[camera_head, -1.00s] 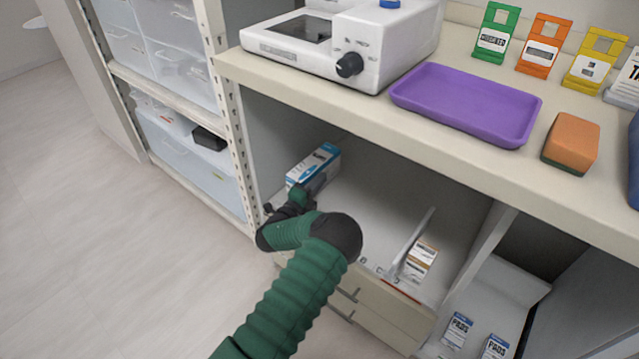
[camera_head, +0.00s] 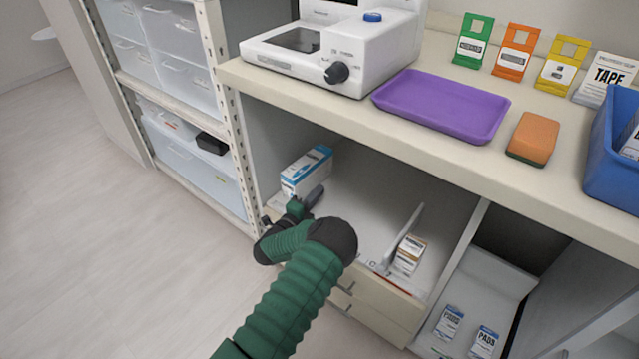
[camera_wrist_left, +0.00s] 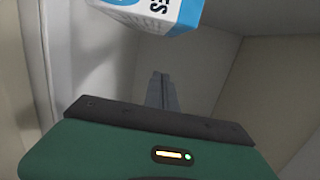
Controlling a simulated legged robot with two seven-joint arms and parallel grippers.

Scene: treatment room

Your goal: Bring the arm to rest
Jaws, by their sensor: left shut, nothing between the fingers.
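My left arm (camera_head: 290,290), green with dark joints, reaches up from the bottom of the head view into the open shelf under the counter. My left gripper (camera_head: 316,196) is just in front of a white and blue box (camera_head: 307,171) on that shelf. In the left wrist view the shut fingers (camera_wrist_left: 161,90) are empty, and the box (camera_wrist_left: 160,12) shows at the top edge, apart from the fingers. My right gripper does not show.
The counter (camera_head: 400,145) overhangs the shelf and holds a white machine (camera_head: 340,50), a purple tray (camera_head: 440,105), an orange sponge (camera_head: 533,138) and a blue bin (camera_head: 612,150). A divider and small boxes (camera_head: 408,255) stand right of my arm. The floor at left is clear.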

